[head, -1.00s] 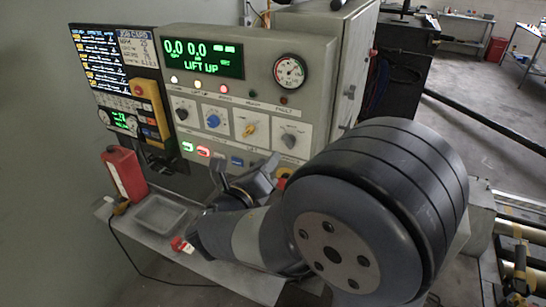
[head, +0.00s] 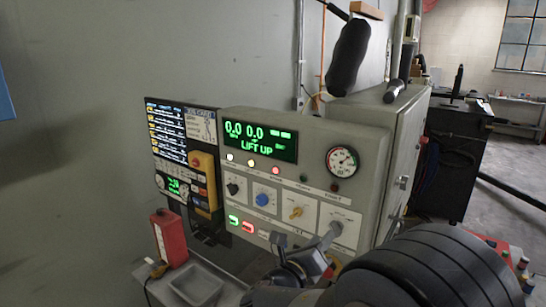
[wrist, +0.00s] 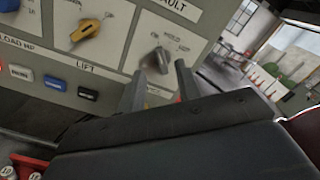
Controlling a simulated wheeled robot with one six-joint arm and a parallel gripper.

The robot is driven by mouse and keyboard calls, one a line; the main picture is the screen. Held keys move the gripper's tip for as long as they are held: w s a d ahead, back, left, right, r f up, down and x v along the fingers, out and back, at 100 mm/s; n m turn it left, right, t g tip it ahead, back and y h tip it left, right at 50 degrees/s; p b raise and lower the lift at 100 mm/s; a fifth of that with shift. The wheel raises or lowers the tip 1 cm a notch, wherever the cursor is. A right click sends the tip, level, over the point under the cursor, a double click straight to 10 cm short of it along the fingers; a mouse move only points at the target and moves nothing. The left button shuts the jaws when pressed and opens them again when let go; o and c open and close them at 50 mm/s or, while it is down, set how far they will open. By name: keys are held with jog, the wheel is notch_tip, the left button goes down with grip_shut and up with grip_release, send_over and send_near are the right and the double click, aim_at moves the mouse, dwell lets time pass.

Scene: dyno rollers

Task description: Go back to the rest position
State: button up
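My gripper (head: 304,244) is in front of the lower part of the grey control console (head: 312,117). Its two fingers stand apart with nothing between them, so it is open and empty. In the wrist view, the gripper (wrist: 161,88) points at the panel, with the grey rotary knob (wrist: 158,60) just beyond the gap between the fingers. In the head view that knob (head: 337,228) is close behind the right finger; I cannot tell whether they touch. The console's green display (head: 260,141) reads 0.0 0.0 and LIFT UP. My arm fills the lower right.
A yellow knob (head: 296,213) and a blue knob (head: 263,200) are on the panel. A red box (head: 169,238) and a grey tray (head: 197,285) sit on the shelf below left. A dark cabinet (head: 452,160) stands behind at right. Open floor (head: 515,170) lies beyond.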

aim_at(331, 228)
jog(key=p+x, duration=0.1)
jog(key=x, duration=0.4)
jog(key=shift+w+d, duration=0.25)
jog(key=shift+w, duration=0.1)
jog(key=shift+s, duration=0.1)
